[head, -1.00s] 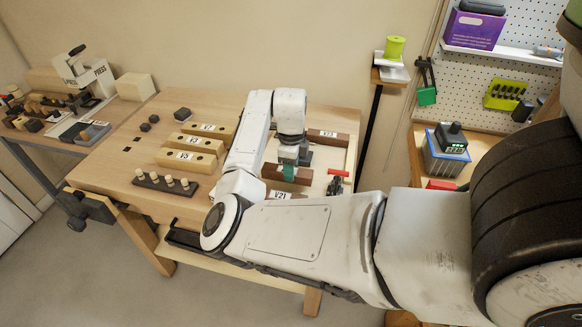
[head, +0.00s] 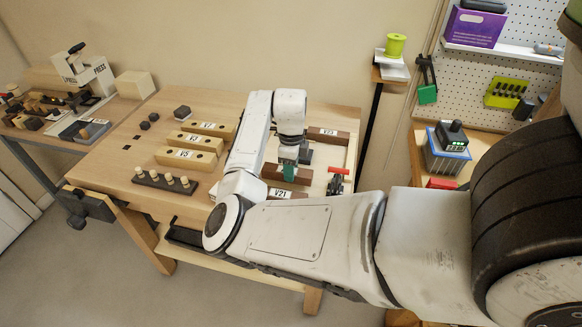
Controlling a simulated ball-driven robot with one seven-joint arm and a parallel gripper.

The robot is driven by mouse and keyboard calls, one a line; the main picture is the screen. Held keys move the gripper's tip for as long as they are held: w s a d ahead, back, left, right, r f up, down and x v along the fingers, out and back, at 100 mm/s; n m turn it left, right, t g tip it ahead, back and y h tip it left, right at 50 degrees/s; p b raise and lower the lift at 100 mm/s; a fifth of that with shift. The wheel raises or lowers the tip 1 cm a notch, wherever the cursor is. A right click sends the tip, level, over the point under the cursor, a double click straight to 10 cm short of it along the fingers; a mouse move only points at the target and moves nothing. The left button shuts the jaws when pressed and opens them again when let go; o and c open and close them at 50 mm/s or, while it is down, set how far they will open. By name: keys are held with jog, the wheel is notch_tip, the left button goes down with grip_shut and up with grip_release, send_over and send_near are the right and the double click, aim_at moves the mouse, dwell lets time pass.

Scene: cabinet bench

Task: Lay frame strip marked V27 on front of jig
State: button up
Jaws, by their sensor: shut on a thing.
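My gripper (head: 288,174) points down over the right part of the bench, at the middle one of the brown strips. It is shut on this brown strip (head: 301,174), with green pads at its sides. The held strip's label is hidden, so I cannot read V27 on it. I cannot tell whether the strip touches the surface below. The jig (head: 351,155) looks like a pale board with light wooden edging at the bench's right end, partly hidden by my arm. A brown strip marked V21 (head: 297,193) lies nearer, and one apparently marked V23 (head: 342,137) lies farther back.
Light wooden blocks marked V7, V3 and V5 (head: 187,158) lie left of my arm. A dark peg rack (head: 160,182) lies in front of them. A red-handled clamp (head: 336,182) stands at the right. Small dark blocks (head: 182,112) lie at the back left.

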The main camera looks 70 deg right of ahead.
jog(key=shift+f, duration=0.65)
dwell(0.4)
jog(key=o, duration=1.2)
jog(key=shift+o, duration=0.2)
jog(key=shift+o, duration=0.5)
jog(key=shift+r, duration=0.1)
jog(key=shift+r+p, duration=2.75)
jog(key=shift+r, duration=0.7)
jog(key=shift+s, duration=0.1)
